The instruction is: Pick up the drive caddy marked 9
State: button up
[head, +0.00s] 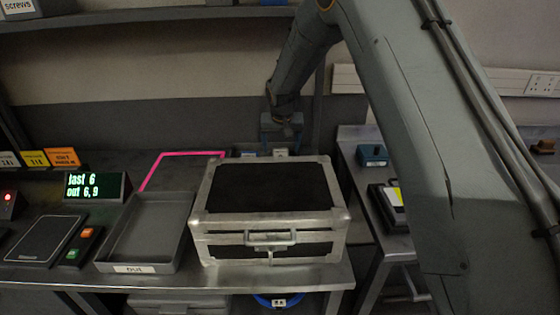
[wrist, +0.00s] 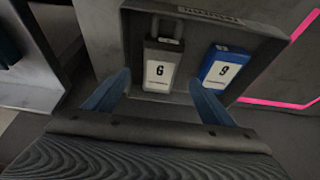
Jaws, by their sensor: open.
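The drive caddy marked 9 (wrist: 222,68) is blue with a white label. In the wrist view it sits at the right in a dark, walled holder (wrist: 210,20). A dark grey caddy marked 6 (wrist: 160,68) with a white label sits to its left in the same holder. My gripper (wrist: 158,80) is open and empty, its blue fingers pointing towards the caddy marked 6, with the 9 beyond the right finger. In the head view my gripper (head: 282,130) is behind the metal-edged case (head: 268,218), which hides part of the holder.
A grey tray marked OUT (head: 140,268) stands empty left of the case. A display (head: 97,187) reads "last 6, out 6, 9". A pink outline (head: 180,155) marks the bench at the back. A second bench (head: 370,185) stands right, beyond a gap.

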aim_at(281, 154)
jog(key=shift+p+x, duration=1.4)
jog(key=shift+x, duration=1.5)
jog(key=shift+w, duration=0.1)
jog(key=c, duration=1.4)
